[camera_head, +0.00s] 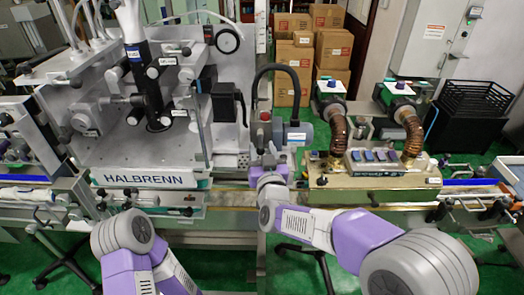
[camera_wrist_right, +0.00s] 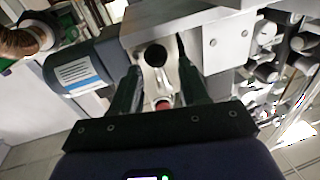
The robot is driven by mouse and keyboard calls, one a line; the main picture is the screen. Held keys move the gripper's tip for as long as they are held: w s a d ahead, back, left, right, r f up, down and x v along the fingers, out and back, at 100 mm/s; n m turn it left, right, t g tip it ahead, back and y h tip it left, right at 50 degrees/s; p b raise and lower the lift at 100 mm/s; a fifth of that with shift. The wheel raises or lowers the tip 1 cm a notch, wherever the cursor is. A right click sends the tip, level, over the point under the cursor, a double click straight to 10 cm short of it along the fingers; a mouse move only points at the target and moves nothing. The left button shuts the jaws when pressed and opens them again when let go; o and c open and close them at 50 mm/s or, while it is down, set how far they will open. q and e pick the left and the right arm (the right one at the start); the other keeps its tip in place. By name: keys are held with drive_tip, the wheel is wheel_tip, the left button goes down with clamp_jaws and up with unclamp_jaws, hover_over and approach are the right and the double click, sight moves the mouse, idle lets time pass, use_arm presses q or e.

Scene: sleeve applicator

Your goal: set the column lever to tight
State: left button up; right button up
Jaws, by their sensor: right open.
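My right gripper (camera_head: 266,148) is at the grey column right of the HALBRENN machine, small and partly hidden by my own wrist in the head view. In the right wrist view my right gripper (camera_wrist_right: 158,58) is open, its two dark fingers apart. A round black knob (camera_wrist_right: 155,54) on a pale metal part shows between the fingertips. A small red piece (camera_wrist_right: 163,103) shows nearer the palm, between the fingers. I cannot tell contact, nor the column lever's marking or setting. My left arm shows at the lower left, but its gripper is not in view.
A blue-grey motor housing (camera_head: 297,133) sits right beside the right gripper; it also shows in the right wrist view (camera_wrist_right: 78,72). A black curved hose (camera_head: 283,68) arches above. The HALBRENN machine (camera_head: 143,179) fills the left. A control box (camera_head: 372,170) stands right.

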drive_tip(key=v, duration=0.7)
drive_tip(key=shift+s+b, duration=0.15)
drive_tip(key=shift+b, duration=0.2)
drive_tip(key=shift+f, duration=0.1)
drive_tip(key=s+d+f+g, duration=0.1)
drive_tip(key=d+f+g, duration=0.15)
drive_tip(key=f, duration=0.75)
drive_tip(key=s+d+f+g+h+b, duration=0.1)
drive_tip(key=d+f+g, duration=0.15)
drive_tip(key=f, duration=0.85)
drive_tip(key=s+d+f+g, duration=0.15)
drive_tip(key=f+g, duration=0.25)
drive_tip(key=f, duration=0.6)
drive_tip(key=s+d+f+m+g+y+b, duration=0.1)
drive_tip(key=s+f+m+g, duration=0.3)
drive_tip(key=s+f, duration=1.5)
drive_tip(key=s+d+g, duration=0.1)
drive_tip(key=g, duration=0.3)
drive_tip(key=shift+d+g+y, duration=0.15)
drive_tip(key=shift+g+y, duration=0.15)
drive_tip(key=shift+g, duration=0.1)
